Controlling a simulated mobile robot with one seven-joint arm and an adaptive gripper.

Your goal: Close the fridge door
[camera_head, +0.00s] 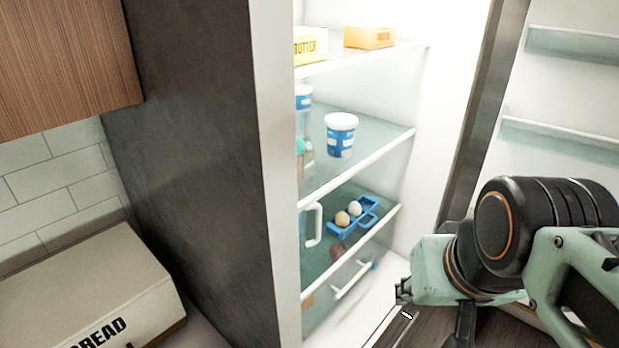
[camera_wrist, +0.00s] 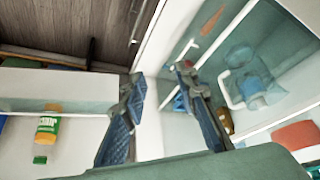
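The fridge (camera_head: 280,190) stands open in the head view, its lit shelves facing me. The fridge door (camera_head: 560,95) is swung wide open on the right, with its inner side and door shelves showing. My arm covers the lower part of the door. My gripper (camera_head: 405,300) is low in front of the fridge opening, partly hidden by my arm. In the wrist view the two fingers of my gripper (camera_wrist: 158,85) are apart with nothing between them. The door's inner shelf (camera_wrist: 60,105) shows left of the fingers and the fridge interior (camera_wrist: 235,45) shows right of them.
Inside are a butter box (camera_head: 310,45), an orange box (camera_head: 369,37), a blue-white tub (camera_head: 341,135) and a blue egg holder (camera_head: 355,218). A bottle (camera_wrist: 48,123) is on the door shelf. A bread box (camera_head: 90,290) and wooden cabinet (camera_head: 65,60) are left.

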